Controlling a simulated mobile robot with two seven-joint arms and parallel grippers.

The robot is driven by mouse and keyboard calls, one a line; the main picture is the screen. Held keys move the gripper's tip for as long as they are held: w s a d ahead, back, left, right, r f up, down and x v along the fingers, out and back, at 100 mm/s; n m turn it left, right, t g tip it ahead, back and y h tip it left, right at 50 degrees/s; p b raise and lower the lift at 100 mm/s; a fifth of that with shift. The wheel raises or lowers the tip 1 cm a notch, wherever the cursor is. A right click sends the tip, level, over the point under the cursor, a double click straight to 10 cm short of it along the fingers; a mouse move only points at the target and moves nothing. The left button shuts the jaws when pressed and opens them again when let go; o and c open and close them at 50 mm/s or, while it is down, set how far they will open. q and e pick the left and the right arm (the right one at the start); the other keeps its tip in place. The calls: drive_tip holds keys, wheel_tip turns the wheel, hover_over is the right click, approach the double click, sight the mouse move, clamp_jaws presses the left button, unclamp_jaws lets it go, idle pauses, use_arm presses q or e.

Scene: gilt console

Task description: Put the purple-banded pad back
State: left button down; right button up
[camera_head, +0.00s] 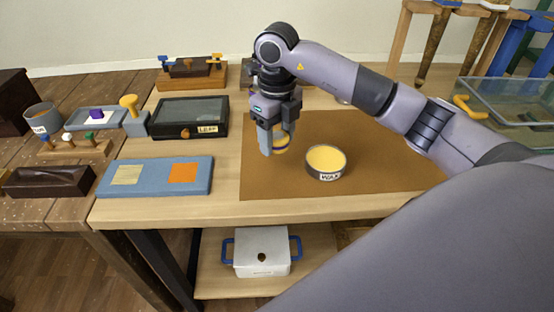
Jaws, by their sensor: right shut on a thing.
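My right gripper (276,141) points down over the brown mat (390,150), left of the wax tin (326,165). It is shut on a small round pad (281,147) with a yellowish body and a dark bluish or purplish band. The fingers hide part of the pad, and I cannot tell whether it touches the mat. The tin is round, labelled WAX, and full of yellow wax. A blue board (148,187) lies front left on the table with a pale yellow square and an orange square on it. My left gripper is not in view.
A dark glass-lidded box (190,117) stands behind the blue board. At the left are a yellow-knobbed block (133,119), a tray (80,120) with a purple piece, a knobbed rack (72,148) and a cup (42,119). A glass tank (510,105) stands right.

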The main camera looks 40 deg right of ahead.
sight(277, 170)
wheel_tip(277, 170, down, 7)
drive_tip(key=shift+r, duration=0.2)
idle(0.3)
drive_tip(key=shift+f, duration=0.2)
drive_tip(key=o, duration=0.9)
drive_tip(key=shift+o, duration=0.2)
drive_tip(key=shift+r, duration=0.1)
